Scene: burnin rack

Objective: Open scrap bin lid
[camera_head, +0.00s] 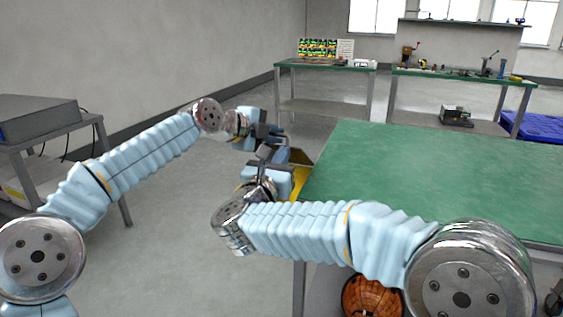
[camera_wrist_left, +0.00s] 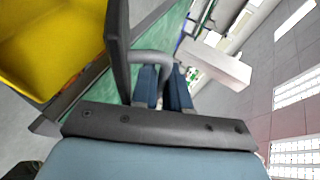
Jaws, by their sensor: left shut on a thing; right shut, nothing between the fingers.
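The yellow scrap bin (camera_head: 298,157) stands at the left edge of the green table, mostly hidden behind my arms. In the left wrist view its yellow inside (camera_wrist_left: 50,45) shows at the upper left. The dark lid (camera_wrist_left: 118,45) shows edge-on beside the opening, raised off it. A grey bar handle (camera_wrist_left: 150,60) sticks out from the lid. My left gripper (camera_head: 280,137) is shut on this handle; its blue fingers (camera_wrist_left: 162,88) show in the wrist view. My right gripper (camera_head: 266,153) is shut and empty, close beside the left one near the bin.
The green table (camera_head: 440,180) fills the right side and its top is clear. An orange-brown round object (camera_head: 372,297) is low at the front. A grey bench with a box (camera_head: 40,118) stands at the left. Workbenches (camera_head: 325,67) line the back. Floor is free left of the bin.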

